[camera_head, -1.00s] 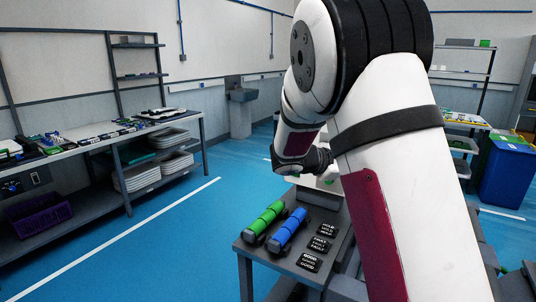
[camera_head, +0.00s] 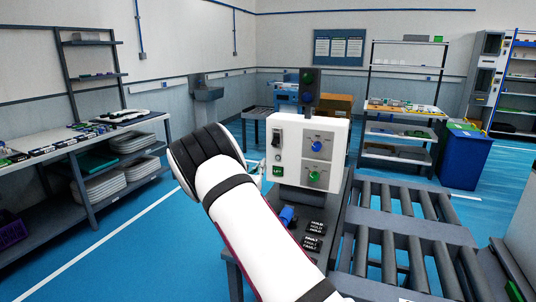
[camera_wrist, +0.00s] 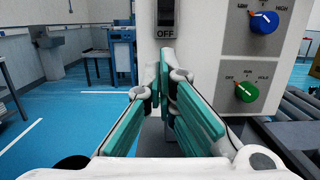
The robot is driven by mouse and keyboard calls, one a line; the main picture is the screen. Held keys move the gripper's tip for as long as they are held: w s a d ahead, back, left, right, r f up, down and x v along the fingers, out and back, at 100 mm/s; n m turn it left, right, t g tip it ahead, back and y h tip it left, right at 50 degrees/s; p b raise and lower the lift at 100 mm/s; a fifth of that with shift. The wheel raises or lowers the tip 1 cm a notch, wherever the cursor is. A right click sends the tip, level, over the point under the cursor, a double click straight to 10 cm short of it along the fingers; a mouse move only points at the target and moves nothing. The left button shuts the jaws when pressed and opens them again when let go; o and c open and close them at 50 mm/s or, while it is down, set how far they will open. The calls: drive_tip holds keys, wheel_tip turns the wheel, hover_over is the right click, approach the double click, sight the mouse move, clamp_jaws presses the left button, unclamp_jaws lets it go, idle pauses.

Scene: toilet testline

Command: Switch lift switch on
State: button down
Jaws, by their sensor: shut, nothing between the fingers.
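A white control box (camera_head: 307,151) stands on the bench end, with a dark switch (camera_head: 276,138) on the left of its face. In the wrist view the lower part of the switch (camera_wrist: 166,13) shows at the top edge, above a label reading OFF (camera_wrist: 165,33). The switch's upper part is cut off, and I cannot tell its position. My gripper (camera_wrist: 163,72) is shut and empty, its teal fingers pointing at the box just below the switch. In the head view my arm hides most of the gripper.
A blue knob (camera_wrist: 264,22) and a green knob (camera_wrist: 246,91) are right of the switch. A dark signal light (camera_head: 307,88) stands above the box. A roller conveyor (camera_head: 405,235) lies to the right. A blue cylinder (camera_head: 288,216) and black labelled plates (camera_head: 312,243) lie on the bench.

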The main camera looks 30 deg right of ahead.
sight(272, 144)
drive_tip(key=x, duration=1)
drive_tip(key=shift+b, duration=0.3)
drive_tip(key=shift+s+a+r+g+y, duration=0.3)
drive_tip(key=shift+r+g+y, duration=0.15)
drive_tip(key=shift+g+y, duration=0.35)
idle(0.3)
drive_tip(key=g+y, duration=0.1)
drive_tip(key=r+g+y, duration=0.1)
drive_tip(key=a+r+g+y+p, duration=0.1)
drive_tip(key=y, duration=0.1)
drive_tip(key=shift+s+r, duration=0.2)
drive_tip(key=shift+s, duration=0.2)
drive_tip(key=shift+r, duration=0.1)
drive_tip(key=shift+r, duration=0.75)
